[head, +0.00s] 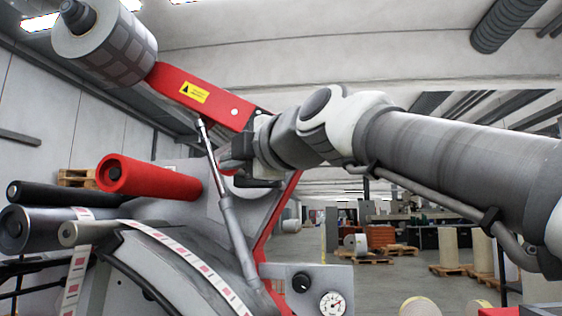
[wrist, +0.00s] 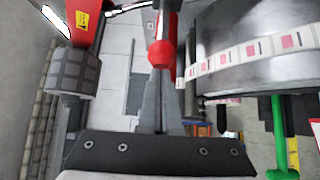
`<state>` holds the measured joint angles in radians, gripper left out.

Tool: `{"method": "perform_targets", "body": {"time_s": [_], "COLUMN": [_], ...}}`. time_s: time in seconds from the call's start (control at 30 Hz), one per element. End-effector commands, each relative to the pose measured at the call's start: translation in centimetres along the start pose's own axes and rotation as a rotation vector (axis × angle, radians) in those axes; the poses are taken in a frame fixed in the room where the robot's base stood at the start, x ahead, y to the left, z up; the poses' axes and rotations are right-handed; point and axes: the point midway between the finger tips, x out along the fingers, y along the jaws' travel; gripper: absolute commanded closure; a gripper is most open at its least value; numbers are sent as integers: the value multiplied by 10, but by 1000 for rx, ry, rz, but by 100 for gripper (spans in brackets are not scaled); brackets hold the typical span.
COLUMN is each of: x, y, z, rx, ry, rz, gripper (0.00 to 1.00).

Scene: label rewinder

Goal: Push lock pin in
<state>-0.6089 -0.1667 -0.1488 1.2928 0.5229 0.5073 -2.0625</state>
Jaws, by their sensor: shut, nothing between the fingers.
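The rewinder's red arm (head: 225,103), with a yellow warning label, rises to the upper left in the head view. My gripper (head: 228,158) is shut and empty beside the gas strut, below the red arm. In the wrist view my gripper's fingers (wrist: 159,78) point at the knob; I cannot tell whether they touch it.
A large label roll (head: 108,45) hangs at the red arm's upper end. The gas strut (head: 232,205) runs close by my gripper. A red roller (head: 155,178) and the label web (head: 190,262) lie left and below. A gauge (head: 333,303) sits lower right.

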Motion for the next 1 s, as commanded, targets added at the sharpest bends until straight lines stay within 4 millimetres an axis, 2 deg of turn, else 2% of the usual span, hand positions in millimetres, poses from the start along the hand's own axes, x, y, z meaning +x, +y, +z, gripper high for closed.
{"method": "perform_targets", "body": {"time_s": [0.4, 1.0], "x": [25, 23], "y": [-2, -1], "z": [25, 22], "rx": [0, -2], "ry": [-1, -2], "rz": [-2, 1], "gripper": [100, 100]}}
